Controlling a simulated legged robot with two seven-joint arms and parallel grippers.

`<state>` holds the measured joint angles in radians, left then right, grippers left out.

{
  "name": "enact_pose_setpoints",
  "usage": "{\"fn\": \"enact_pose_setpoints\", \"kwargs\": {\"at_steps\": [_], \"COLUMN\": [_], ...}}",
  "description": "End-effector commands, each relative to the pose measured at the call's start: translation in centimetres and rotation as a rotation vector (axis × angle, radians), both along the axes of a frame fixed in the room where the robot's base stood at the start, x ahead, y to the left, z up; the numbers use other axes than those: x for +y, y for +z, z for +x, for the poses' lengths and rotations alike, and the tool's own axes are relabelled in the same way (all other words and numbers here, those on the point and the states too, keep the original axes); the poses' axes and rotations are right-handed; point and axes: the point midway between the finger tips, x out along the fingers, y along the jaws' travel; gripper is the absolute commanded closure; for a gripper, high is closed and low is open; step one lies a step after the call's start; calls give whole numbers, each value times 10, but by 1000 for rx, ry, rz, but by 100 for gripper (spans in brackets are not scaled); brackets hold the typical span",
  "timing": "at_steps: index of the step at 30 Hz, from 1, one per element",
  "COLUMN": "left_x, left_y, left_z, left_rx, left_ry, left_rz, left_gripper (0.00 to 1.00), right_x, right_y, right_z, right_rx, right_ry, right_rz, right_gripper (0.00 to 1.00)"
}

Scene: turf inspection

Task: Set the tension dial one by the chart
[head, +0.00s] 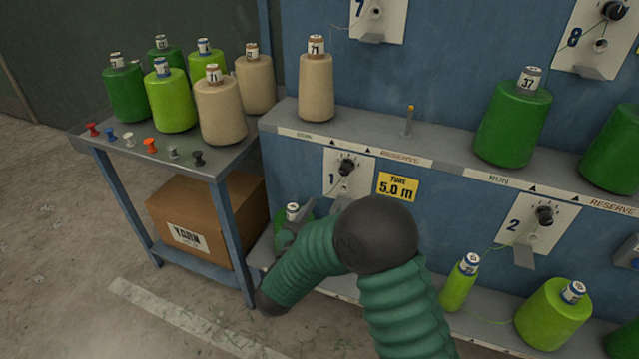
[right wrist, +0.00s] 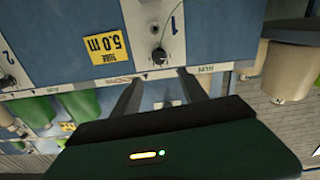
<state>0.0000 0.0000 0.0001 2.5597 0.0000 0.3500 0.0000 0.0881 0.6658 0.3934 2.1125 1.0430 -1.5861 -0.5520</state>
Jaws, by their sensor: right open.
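Tension dial one is a black knob (head: 347,167) on a white plate marked 1, on the blue panel. It also shows upside down in the right wrist view (right wrist: 158,56); its exact setting is too small to read. A yellow tag (head: 398,187) reading 5.0 m is beside it, also in the wrist view (right wrist: 104,46). My right gripper (head: 296,222) is low and left of the dial, partly hidden by my arm. In the wrist view its fingers (right wrist: 160,74) are apart and empty, pointing towards the dial, not touching it. No chart is identifiable. My left gripper is out of view.
A shelf (head: 445,160) with large yarn cones (head: 316,86) runs above the dial. A side table (head: 90,137) at left holds cones and several coloured pegs, with a cardboard box (head: 196,218) below. Dial two (head: 544,215) is to the right. Green cones (head: 556,313) stand low right.

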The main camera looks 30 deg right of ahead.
Motion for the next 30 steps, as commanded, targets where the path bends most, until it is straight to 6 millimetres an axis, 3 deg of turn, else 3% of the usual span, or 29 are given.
{"fn": "enact_pose_setpoints", "kwargs": {"at_steps": [18,22,30], "left_x": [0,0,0], "left_y": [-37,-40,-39], "left_z": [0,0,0], "left_rx": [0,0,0], "left_ry": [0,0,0], "left_rz": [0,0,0], "left_gripper": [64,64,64], "right_x": [-111,-121,-123], "right_y": [-1,1,2], "right_z": [93,103,106], "right_rx": [-4,-3,-1], "right_ry": [0,3,5], "right_rz": [2,1,0], "right_gripper": [49,49,49]}}
